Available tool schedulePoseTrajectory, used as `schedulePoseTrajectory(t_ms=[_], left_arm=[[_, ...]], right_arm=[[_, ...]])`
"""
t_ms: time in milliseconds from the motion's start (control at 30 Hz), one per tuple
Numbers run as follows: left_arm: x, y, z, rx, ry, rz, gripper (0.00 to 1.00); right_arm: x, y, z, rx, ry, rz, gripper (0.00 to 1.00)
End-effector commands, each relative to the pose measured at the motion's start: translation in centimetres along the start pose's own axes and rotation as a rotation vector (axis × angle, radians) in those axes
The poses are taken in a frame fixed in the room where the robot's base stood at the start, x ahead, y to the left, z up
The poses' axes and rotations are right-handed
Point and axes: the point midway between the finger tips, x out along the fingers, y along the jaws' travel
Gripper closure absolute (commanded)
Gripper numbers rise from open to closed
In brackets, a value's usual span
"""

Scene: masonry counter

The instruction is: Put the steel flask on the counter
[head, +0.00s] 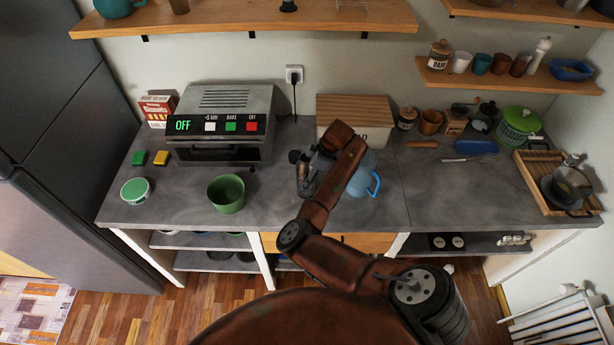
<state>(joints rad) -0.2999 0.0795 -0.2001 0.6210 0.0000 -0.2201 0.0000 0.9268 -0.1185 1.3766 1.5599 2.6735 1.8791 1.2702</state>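I cannot pick out the steel flask with certainty in the head view. The grey counter (290,209) runs along the wall. My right gripper (304,182) is over the middle of the counter, left of a light blue jug (362,182). My own arm covers part of the jug and the gripper's surroundings. The fingers are small and dark, so I cannot tell whether they are open or hold anything. My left gripper is not in view.
A bread box (352,110) is behind my arm. The counter right of the jug is fairly clear.

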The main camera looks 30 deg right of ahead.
Motion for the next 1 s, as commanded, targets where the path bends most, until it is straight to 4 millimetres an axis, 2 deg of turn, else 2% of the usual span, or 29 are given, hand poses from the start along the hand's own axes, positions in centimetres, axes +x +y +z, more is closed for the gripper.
schedulePoseTrajectory(t_ms=[233,367,467,600,700,800,1000], left_arm=[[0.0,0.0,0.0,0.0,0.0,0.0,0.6],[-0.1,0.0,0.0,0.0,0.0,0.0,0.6],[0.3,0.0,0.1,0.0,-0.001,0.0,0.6],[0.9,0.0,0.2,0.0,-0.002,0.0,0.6],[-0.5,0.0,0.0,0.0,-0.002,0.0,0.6],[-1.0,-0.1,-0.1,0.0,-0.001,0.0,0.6],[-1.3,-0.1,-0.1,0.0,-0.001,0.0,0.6]], right_arm=[[-0.1,0.0,-0.1,-0.001,0.0,0.0,0.32],[-0.8,0.1,-0.2,-0.001,0.001,0.002,0.32],[-2.2,0.1,-0.2,-0.001,0.002,0.005,0.32],[-5.2,0.2,-0.2,0.0,0.002,0.006,0.32],[-8.0,0.1,-0.6,0.001,0.007,0.005,0.32],[-9.8,0.1,-0.5,0.0,0.006,0.005,0.32],[-11.7,0.1,-0.2,0.0,0.002,0.002,0.32]])
